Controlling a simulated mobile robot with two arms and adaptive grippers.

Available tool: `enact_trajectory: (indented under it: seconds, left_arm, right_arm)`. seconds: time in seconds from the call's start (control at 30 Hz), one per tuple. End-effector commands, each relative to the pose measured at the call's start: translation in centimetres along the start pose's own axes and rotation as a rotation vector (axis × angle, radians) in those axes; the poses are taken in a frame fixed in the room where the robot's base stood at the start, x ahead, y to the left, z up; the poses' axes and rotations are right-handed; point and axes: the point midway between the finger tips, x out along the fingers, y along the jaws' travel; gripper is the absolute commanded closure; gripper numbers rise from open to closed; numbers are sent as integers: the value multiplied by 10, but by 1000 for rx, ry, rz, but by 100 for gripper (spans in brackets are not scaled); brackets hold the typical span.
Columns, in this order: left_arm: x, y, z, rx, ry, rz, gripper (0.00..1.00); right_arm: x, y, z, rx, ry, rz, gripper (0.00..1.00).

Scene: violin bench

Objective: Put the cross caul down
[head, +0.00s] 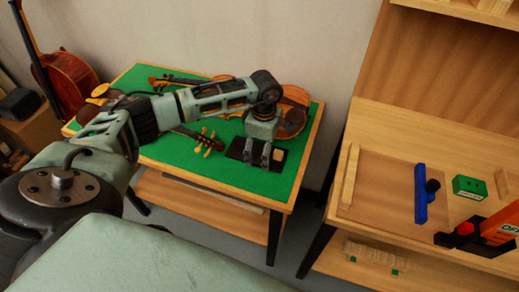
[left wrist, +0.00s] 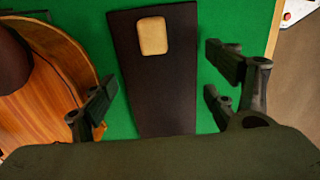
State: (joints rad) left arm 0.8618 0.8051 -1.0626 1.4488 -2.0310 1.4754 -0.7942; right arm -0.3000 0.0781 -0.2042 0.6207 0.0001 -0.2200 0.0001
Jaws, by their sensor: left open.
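A small tan block (left wrist: 153,36) with rounded corners lies on a dark tapered board (left wrist: 158,95) in the left wrist view. I cannot tell for sure which piece is the cross caul. In the head view the dark board (head: 236,148) lies flat on the green bench top, with the tan block (head: 279,155) near its right end. My left gripper (head: 266,160) points down over the board, its fingers open and apart. In the left wrist view the fingers show on either side of the board, with nothing held between them. My right gripper is not in view.
A violin body (head: 292,118) lies behind the gripper, close to its left finger in the wrist view. A scroll (head: 207,142) lies left of the board. The right bench holds a wooden strip (head: 349,176), a blue tool (head: 421,192) and a green box (head: 469,187). Green top (head: 268,182) in front is clear.

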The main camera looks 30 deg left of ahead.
Motion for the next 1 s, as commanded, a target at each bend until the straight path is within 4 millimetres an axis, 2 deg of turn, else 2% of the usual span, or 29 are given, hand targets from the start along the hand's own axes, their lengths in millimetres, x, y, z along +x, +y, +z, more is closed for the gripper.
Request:
enact_trajectory:
  seconds: [0.1,0.27,0.47,0.8,1.0]
  left_arm:
    - [5,0,0,0,1,1,20]
    - [5,0,0,0,1,1,20]
    - [5,0,0,0,0,1,36]
    - [4,0,0,-1,0,1,65]
    - [4,1,0,-1,0,2,65]
  right_arm:
    - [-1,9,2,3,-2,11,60]
    - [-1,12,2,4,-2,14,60]
    - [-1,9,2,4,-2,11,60]
    - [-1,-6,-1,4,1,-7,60]
    - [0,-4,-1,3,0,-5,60]
